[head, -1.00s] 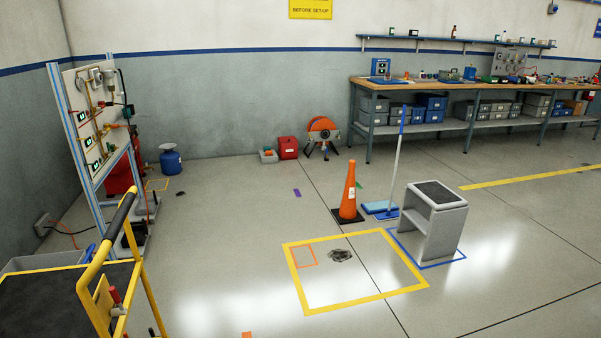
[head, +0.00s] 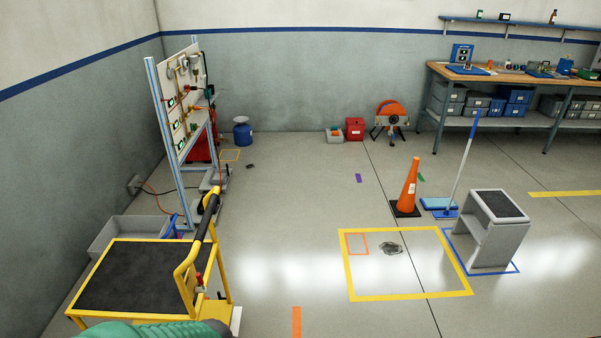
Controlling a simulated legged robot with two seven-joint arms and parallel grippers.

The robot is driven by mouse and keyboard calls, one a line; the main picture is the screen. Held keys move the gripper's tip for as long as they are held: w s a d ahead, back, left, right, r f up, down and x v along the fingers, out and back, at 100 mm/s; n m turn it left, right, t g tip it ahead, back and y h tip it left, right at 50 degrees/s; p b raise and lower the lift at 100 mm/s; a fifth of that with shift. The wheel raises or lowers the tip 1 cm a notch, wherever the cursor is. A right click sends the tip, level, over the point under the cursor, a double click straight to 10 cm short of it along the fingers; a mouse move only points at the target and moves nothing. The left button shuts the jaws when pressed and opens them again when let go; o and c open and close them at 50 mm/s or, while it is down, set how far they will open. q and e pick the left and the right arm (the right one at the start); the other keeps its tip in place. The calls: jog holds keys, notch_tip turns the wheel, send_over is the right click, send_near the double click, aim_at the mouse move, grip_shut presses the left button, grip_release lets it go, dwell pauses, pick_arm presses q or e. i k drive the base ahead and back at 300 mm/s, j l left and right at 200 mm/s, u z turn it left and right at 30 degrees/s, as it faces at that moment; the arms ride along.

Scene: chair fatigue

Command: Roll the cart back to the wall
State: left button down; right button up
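The yellow cart (head: 140,279) stands at the lower left, with a black top mat and a yellow push handle with a black grip (head: 207,214) at its right end. The grey-green wall (head: 75,130) with a blue stripe runs behind and to the left of it. Floor shows between the cart and the wall. A green rounded shape at the bottom edge, in front of the cart, seems to be part of my arm. Neither gripper shows, so I see nothing held.
A grey bin (head: 125,236) sits just behind the cart, near a panel stand (head: 180,125) with a cable on the floor. Floor in the middle is mostly clear.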

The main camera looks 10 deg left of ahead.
aim_at(148, 280)
jog(key=u, duration=1.2)
